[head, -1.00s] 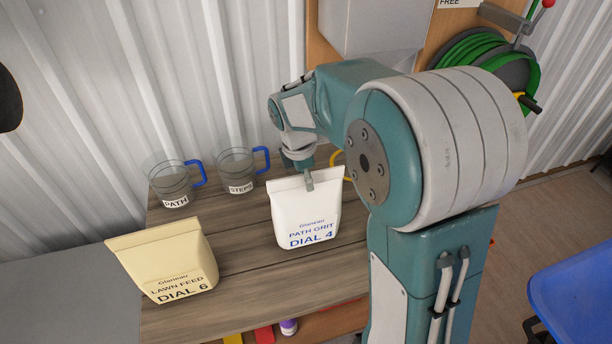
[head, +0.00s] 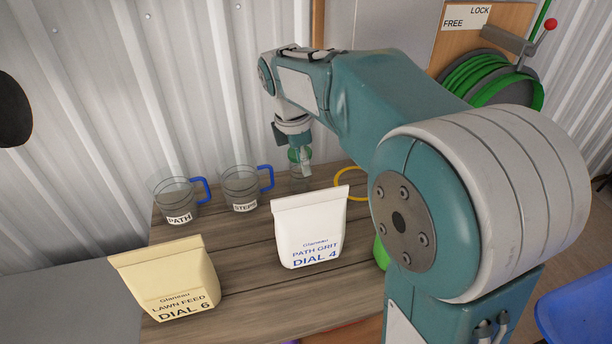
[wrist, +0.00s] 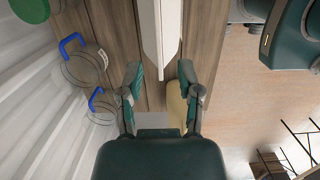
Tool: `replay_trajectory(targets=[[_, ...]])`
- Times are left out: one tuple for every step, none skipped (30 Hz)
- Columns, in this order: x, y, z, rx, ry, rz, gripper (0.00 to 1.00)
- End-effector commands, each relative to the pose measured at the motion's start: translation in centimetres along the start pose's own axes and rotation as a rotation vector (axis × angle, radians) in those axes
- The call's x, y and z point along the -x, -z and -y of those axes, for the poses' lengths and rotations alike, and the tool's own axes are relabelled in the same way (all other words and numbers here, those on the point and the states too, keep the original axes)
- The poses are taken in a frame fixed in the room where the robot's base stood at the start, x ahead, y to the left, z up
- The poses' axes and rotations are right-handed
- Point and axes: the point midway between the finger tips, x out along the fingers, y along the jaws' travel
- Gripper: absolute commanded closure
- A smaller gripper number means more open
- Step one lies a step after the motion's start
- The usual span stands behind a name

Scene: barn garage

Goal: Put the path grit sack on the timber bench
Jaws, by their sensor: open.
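The white path grit sack (head: 310,230), marked DIAL 4, stands upright on the plank top of the wooden bench (head: 245,275). My gripper (head: 293,140) is up behind the sack, apart from it in the head view. In the wrist view my gripper (wrist: 158,72) has its two fingers spread with nothing between them. The sack's white top (wrist: 158,40) shows just beyond the fingertips there. The sack's lower back is hidden in the head view.
A cream lawn feed sack (head: 168,278), marked DIAL 6, stands left of the white one. Two clear jugs with blue handles, PATH (head: 177,200) and STEPS (head: 242,187), stand along the corrugated wall. A yellow ring (head: 350,185) lies behind at right. Bare planks separate the sacks.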

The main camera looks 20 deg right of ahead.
Motion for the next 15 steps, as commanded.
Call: replay_trajectory(targets=[[0.4,0.0,0.0,0.000,0.000,0.000,0.54],[0.5,0.0,0.0,0.000,0.001,0.000,0.54],[0.7,0.0,0.1,-0.006,-0.001,-0.001,0.54],[0.9,-0.1,0.3,-0.016,-0.004,-0.003,0.54],[1.1,-0.1,0.6,-0.036,-0.010,-0.005,0.54],[1.4,-0.3,1.2,-0.073,-0.022,-0.011,0.54],[1.6,-0.4,1.8,-0.111,-0.034,-0.018,0.54],[1.9,-0.6,2.5,-0.158,-0.047,-0.026,0.54],[2.2,-0.8,3.5,-0.230,-0.068,-0.039,0.54],[2.5,-0.9,4.4,-0.288,-0.084,-0.050,0.54],[2.7,-1.1,5.3,-0.350,-0.100,-0.063,0.54],[2.9,-1.2,6.5,-0.431,-0.119,-0.082,0.54],[3.0,-1.3,7.3,-0.492,-0.133,-0.098,0.54],[3.1,-1.4,8.1,-0.554,-0.146,-0.113,0.54],[3.2,-1.5,9.3,-0.634,-0.165,-0.135,0.54]])
